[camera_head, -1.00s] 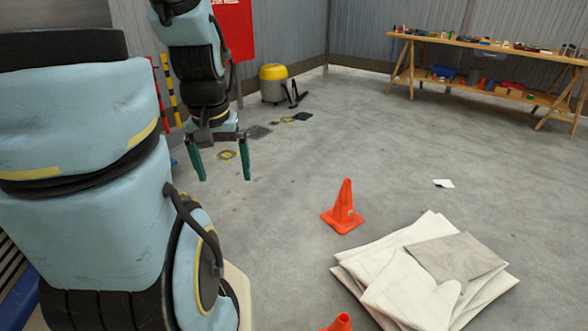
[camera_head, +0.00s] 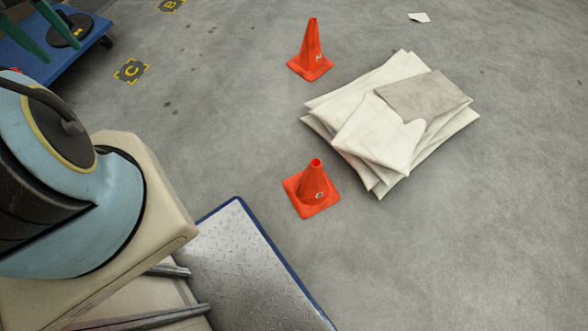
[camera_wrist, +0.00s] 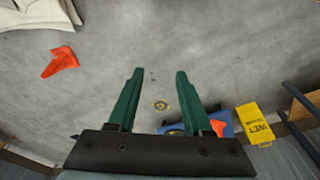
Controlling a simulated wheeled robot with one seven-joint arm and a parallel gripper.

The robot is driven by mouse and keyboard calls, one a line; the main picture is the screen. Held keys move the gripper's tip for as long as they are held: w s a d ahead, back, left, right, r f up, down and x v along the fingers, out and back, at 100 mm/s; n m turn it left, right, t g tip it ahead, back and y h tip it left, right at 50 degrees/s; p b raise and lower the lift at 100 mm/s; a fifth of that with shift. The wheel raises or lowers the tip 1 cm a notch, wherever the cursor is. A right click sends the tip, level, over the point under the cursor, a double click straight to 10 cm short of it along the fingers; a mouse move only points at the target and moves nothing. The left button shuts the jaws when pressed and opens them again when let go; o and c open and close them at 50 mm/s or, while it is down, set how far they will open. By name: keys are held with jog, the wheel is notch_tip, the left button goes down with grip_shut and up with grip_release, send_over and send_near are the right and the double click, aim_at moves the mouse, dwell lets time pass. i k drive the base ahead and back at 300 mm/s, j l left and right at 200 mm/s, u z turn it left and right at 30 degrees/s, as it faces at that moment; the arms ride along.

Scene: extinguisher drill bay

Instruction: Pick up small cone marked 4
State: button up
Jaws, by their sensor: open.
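Two orange cones stand upright on the floor in the head view: a taller one (camera_head: 312,52) at top centre and a shorter one (camera_head: 313,190) at mid-picture. The wrist view shows an orange cone (camera_wrist: 60,62) at upper left and an orange piece (camera_wrist: 218,128) by a blue platform, partly hidden by a finger. My gripper (camera_wrist: 160,72) has its green fingers apart with nothing between them. Its fingers also show at the head view's top left, away from both cones.
Folded pale cloths (camera_head: 400,125) lie right of the cones. A blue dolly (camera_head: 60,50) with a dark disc is at upper left. A metal plate with a blue edge (camera_head: 245,270) is at the bottom. A yellow wet-floor sign (camera_wrist: 254,122) shows in the wrist view.

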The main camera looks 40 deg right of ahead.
aim_at(311, 190)
jog(key=k+l+u, duration=0.25)
jog(key=u, duration=0.2)
jog(key=k+u, duration=0.55)
jog(key=k, duration=0.8)
